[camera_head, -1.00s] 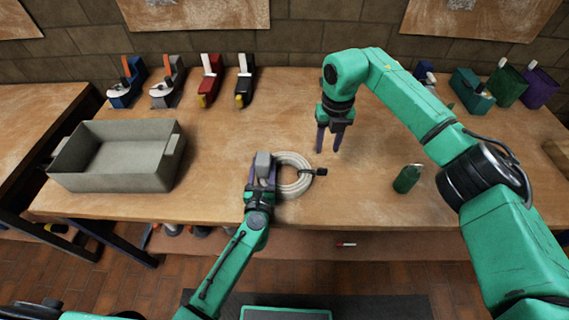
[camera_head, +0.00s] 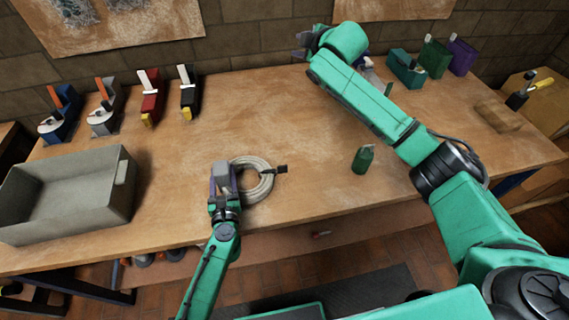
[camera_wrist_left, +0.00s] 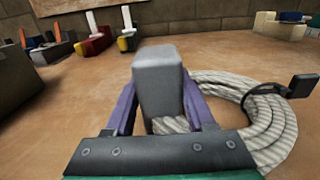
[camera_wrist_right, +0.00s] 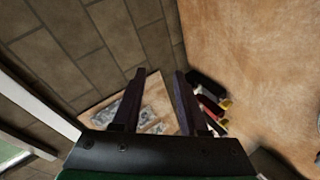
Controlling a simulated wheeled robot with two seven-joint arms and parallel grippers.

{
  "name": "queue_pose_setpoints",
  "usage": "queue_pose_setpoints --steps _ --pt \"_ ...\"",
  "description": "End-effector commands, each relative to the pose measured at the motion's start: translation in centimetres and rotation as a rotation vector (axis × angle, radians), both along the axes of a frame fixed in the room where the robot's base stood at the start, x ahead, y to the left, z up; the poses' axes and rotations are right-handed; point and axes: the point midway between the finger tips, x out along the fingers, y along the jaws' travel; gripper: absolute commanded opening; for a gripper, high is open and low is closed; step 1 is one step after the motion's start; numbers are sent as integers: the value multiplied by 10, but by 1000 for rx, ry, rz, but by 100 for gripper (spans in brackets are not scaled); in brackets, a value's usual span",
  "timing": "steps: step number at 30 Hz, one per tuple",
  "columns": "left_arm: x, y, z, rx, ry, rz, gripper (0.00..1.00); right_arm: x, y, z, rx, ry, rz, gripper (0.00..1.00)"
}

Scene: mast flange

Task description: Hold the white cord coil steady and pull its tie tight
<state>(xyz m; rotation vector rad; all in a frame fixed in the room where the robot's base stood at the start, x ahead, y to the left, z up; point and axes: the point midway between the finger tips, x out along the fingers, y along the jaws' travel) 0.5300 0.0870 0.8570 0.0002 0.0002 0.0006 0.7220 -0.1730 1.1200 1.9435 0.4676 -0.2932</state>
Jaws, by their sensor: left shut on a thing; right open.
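The white cord coil (camera_head: 262,188) lies on the bench, with a black tie around its right side ending in a dark tab (camera_head: 281,169). The coil and tab (camera_wrist_left: 303,86) also show in the left wrist view. A grey block (camera_wrist_left: 158,75) stands upright at the coil's left side. My left gripper (camera_head: 221,185) is shut on this block, its purple fingers on either side; coil strands show between the fingers below it. My right gripper (camera_head: 303,46) is open and empty, raised near the back wall, away from the coil. Its spread fingers (camera_wrist_right: 157,85) show in the right wrist view.
A grey bin (camera_head: 115,200) stands at the left. A green bottle (camera_head: 363,159) stands right of the coil. Several tape dispensers and holders (camera_head: 188,92) line the back left; coloured boxes (camera_head: 434,55) stand at the back right. The bench behind the coil is clear.

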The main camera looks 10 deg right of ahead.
Motion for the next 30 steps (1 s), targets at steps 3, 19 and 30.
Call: queue_pose_setpoints --steps 3,19,30 --pt "0 0 0 1 0 -1 0 -54 5 -83 17 421 64 42" --pt "0 0 0 1 1 -1 0 -194 48 -180 -26 1024 433 42" --pt "0 0 0 1 0 -1 0 -193 78 -253 -25 1020 429 42"
